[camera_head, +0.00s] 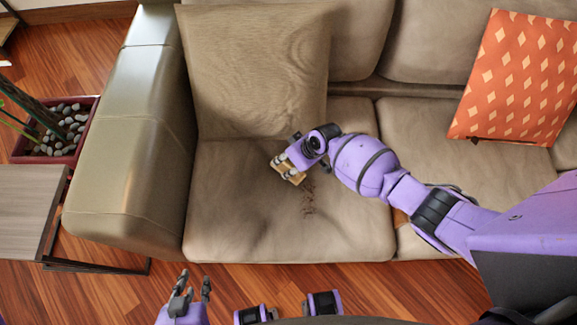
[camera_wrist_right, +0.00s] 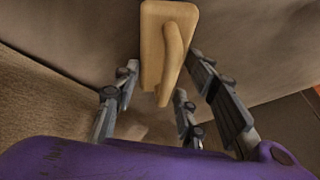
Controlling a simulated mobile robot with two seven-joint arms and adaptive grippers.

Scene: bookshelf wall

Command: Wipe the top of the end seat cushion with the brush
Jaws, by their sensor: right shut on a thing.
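The end seat cushion (camera_head: 240,215) is the tan sofa seat beside the left armrest in the head view. A patch of dark dirt (camera_head: 309,197) lies on its top, right of its middle. My right gripper (camera_head: 288,168) is over the cushion, just up and left of the dirt. It is shut on the brush (camera_head: 291,176), a wooden block that shows its handle in the right wrist view (camera_wrist_right: 168,50). I cannot tell whether the brush touches the cushion. My left gripper (camera_head: 192,284) is open and empty, in front of the sofa near the bottom edge.
A tan back pillow (camera_head: 255,70) leans behind the end seat cushion. The armrest (camera_head: 130,150) borders it on the left. An orange patterned pillow (camera_head: 515,80) lies at the right. A side table (camera_head: 25,205) and a planter with stones (camera_head: 65,135) stand at the left.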

